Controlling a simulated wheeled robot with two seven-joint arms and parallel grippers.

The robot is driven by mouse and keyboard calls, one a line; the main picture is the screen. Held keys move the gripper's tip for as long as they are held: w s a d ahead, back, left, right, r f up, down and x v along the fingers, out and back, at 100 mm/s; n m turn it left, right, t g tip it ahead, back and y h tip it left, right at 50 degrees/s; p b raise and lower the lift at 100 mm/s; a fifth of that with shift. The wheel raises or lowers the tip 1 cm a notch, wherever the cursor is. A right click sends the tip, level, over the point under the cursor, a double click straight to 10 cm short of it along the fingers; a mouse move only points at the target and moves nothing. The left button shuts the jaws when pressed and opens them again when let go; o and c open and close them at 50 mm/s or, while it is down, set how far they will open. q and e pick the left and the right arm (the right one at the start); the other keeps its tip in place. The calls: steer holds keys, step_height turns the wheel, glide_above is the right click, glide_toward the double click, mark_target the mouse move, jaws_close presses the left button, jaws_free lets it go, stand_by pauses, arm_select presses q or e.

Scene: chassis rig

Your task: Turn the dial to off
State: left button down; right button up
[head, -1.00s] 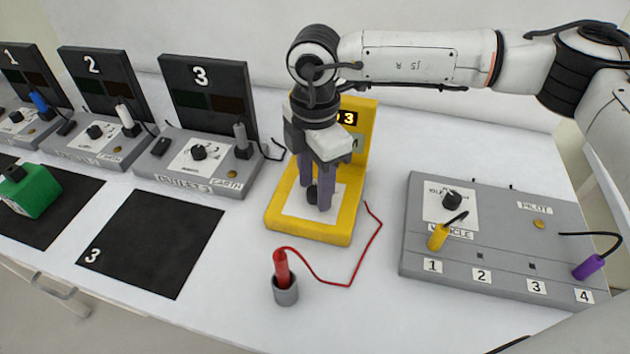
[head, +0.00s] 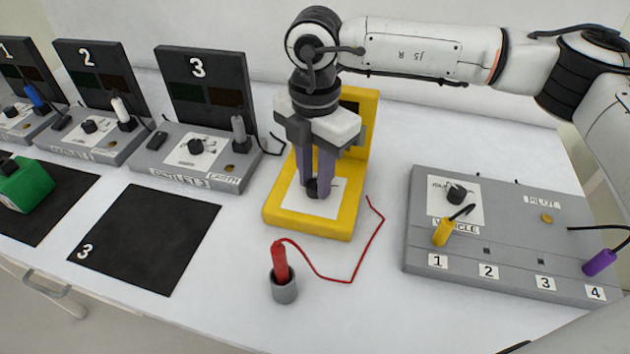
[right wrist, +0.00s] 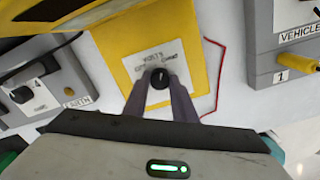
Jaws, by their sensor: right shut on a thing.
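A black dial (head: 312,187) sits on the white face of the yellow meter (head: 342,226). My right gripper (head: 317,188) comes down from above with its two purple fingers on either side of the dial, shut on it. In the right wrist view the dial (right wrist: 160,78) shows between the fingertips, with a pale mark on its top. The white label around it reads VOLTS at the top; the smaller words are hard to read. The arm covers most of the meter's upright display. My left gripper is not in view.
A red probe (head: 280,264) stands in a grey holder (head: 285,290) in front of the meter, its red lead curving right. A grey panel (head: 415,215) with a dial and yellow and purple plugs is at right. Numbered outlet stations (head: 168,170) stand at left, with a green block (head: 24,186).

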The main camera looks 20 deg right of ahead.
steer(key=shift+f+n+b, duration=0.15)
steer(key=shift+n+b, duration=0.4)
steer(key=shift+n, duration=0.35)
steer(key=n+b, duration=0.1)
steer(key=n, duration=0.1)
steer(key=shift+n, duration=0.4)
steer(key=shift+n+b, duration=0.7)
steer(key=shift+n, duration=0.2)
steer(key=shift+n+b, duration=0.4)
steer(key=shift+n, duration=0.5)
steer(key=n+b, duration=0.1)
steer(key=n, duration=0.1)
steer(key=shift+n, duration=0.3)
steer(key=shift+r+n+b, duration=0.2)
steer(key=shift+n+b, duration=0.1)
steer(key=shift+n, duration=1.1)
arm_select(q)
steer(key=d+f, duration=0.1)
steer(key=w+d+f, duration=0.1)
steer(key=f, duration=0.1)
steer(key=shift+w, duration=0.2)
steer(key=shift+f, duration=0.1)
arm_select(e)
steer(key=shift+n, duration=0.4)
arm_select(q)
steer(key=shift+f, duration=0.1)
